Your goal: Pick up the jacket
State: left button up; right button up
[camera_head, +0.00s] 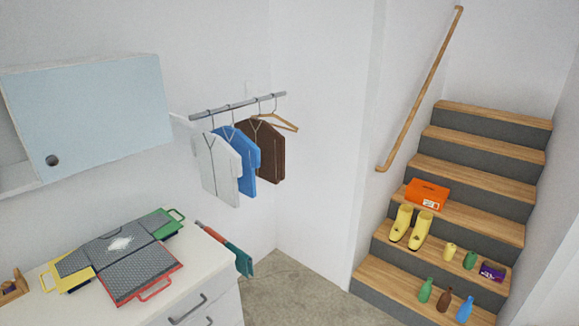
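Three garments hang on hangers from a metal rail on the wall, in the middle of the head view. The nearest is a white or light grey jacket-like garment (218,168) with a dark line down its front. Behind it hangs a blue garment (246,160), partly hidden by the white one. The farthest is a brown garment (265,150), partly hidden by the blue one. I cannot tell from the picture which one is the task's jacket. Neither of my grippers is in view.
The rail (240,105) also holds an empty wooden hanger (277,121). A white drawer cabinet (190,255) bears several coloured cases (115,242). A green and red tool (225,245) lies by its edge. Wooden stairs (485,178) hold yellow boots (411,227), an orange box (427,193) and bottles. Floor (290,292) shows between.

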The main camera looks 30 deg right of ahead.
aim_at(271, 144)
jog(key=u, duration=1.35)
jog(key=k, duration=0.1)
jog(key=z, duration=2.6)
jog(key=i, duration=0.65)
jog(key=u, duration=0.45)
jog(key=i, duration=0.4)
jog(key=u, duration=0.45)
